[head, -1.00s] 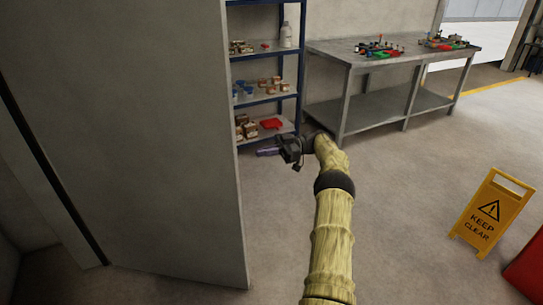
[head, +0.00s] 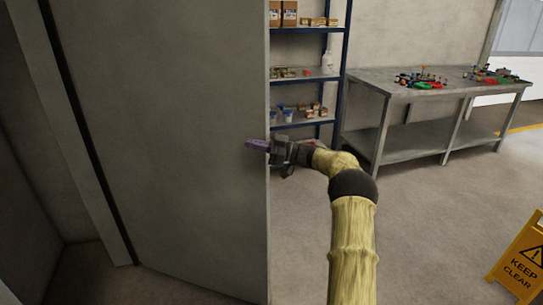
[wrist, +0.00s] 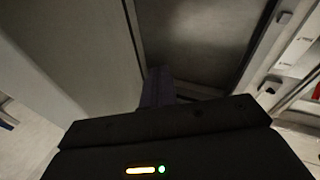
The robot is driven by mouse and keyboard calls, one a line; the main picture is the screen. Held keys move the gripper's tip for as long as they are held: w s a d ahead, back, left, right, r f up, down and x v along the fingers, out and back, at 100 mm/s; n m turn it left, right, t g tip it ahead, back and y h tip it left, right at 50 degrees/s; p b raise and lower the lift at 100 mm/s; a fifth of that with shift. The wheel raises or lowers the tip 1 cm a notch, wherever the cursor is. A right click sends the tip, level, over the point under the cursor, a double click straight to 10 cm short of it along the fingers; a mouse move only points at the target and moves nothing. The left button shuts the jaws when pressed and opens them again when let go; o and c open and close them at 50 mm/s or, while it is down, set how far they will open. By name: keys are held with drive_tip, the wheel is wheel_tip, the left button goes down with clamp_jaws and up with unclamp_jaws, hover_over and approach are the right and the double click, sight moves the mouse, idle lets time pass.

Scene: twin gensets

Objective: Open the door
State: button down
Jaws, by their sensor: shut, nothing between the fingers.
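The door (head: 170,150) is a tall plain grey panel filling much of the left of the head view. It stands ajar, with its free edge toward the shelf and a dark gap along its other side. My gripper (head: 257,145) has purple fingers, shut and empty. They overlap the door's face right at its free edge; I cannot tell whether they touch it. In the wrist view the purple fingers (wrist: 157,87) point away past a pale grey panel on the left, with a darker surface beyond. No handle shows.
A blue-framed shelf (head: 342,75) with boxes and a bottle stands behind the door edge. A metal workbench (head: 385,82) holds small coloured parts. A yellow "keep clear" sign (head: 520,262) stands at the lower right. The floor (head: 430,210) between is clear.

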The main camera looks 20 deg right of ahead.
drive_tip(key=w+a+r+m+t+h, duration=0.3)
drive_tip(key=w+a+m+t+h, duration=0.15)
drive_tip(key=a, duration=0.35)
drive_tip(key=s+a+f+m+h, duration=0.25)
drive_tip(key=s+m+h, duration=0.2)
drive_tip(key=h, duration=0.35)
drive_tip(key=s+f+m+g+h, duration=0.1)
drive_tip(key=s+f+g, duration=0.3)
drive_tip(key=s, duration=0.9)
drive_tip(key=s+a+f+m+g+h, duration=0.1)
drive_tip(key=s+f+g, duration=0.3)
drive_tip(key=s, duration=0.9)
drive_tip(key=s+a+f+m+g+h, duration=0.1)
drive_tip(key=s+f+m+g+h, duration=0.1)
drive_tip(key=s+f, duration=0.5)
drive_tip(key=s+g+h, duration=0.1)
drive_tip(key=s+g, duration=0.1)
drive_tip(key=s, duration=0.4)
drive_tip(key=shift+a+m, duration=0.25)
drive_tip(key=shift+m, duration=0.05)
drive_tip(key=shift+s+d, duration=0.1)
